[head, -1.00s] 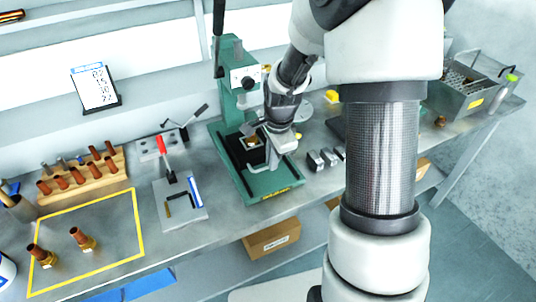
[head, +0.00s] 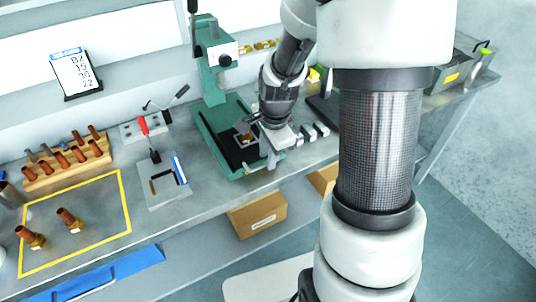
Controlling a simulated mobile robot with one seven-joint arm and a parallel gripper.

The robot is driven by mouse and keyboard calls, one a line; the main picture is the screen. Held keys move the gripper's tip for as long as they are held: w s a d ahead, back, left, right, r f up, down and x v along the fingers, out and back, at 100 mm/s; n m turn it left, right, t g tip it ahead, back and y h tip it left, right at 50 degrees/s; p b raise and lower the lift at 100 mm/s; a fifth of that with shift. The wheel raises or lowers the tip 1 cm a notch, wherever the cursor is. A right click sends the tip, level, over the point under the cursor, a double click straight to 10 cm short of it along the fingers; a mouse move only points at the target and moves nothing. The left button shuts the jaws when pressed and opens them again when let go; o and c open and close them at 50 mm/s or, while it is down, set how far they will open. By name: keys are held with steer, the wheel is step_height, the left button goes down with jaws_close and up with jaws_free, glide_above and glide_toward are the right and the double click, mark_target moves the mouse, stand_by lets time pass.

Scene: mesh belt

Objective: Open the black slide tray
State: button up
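The black slide tray (head: 239,155) lies low on the base of the green press (head: 213,75), with a small copper-coloured part (head: 245,137) at its right side. My gripper (head: 262,150) is down at the right and front side of the tray, over the base's right edge. A light grey finger points down there. The gripper partly hides the tray's right side, and I cannot tell whether its fingers touch the tray or are closed.
A red-handled toggle fixture (head: 164,180) stands left of the press. Small metal blocks (head: 310,134) sit close to the gripper's right. A cardboard box (head: 257,214) is on the shelf below. A yellow-outlined area (head: 98,226) holds two copper fittings.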

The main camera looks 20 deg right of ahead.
steer(key=s+r+p, duration=0.1)
steer(key=s+r, duration=0.2)
steer(key=r, duration=1.4)
steer(key=shift+d+p, duration=0.3)
steer(key=shift+p, duration=0.1)
steer(key=s+a+r+n+t+p, duration=0.1)
steer(key=s+r+n+p, duration=0.1)
steer(key=s+r+n, duration=0.3)
steer(key=s+a+r+n+t+p, duration=0.2)
steer(key=s+r+n, duration=0.4)
steer(key=s+n, duration=0.3)
steer(key=shift+a+n+t, duration=0.25)
steer(key=shift+n+t, duration=0.05)
steer(key=shift+n, duration=0.7)
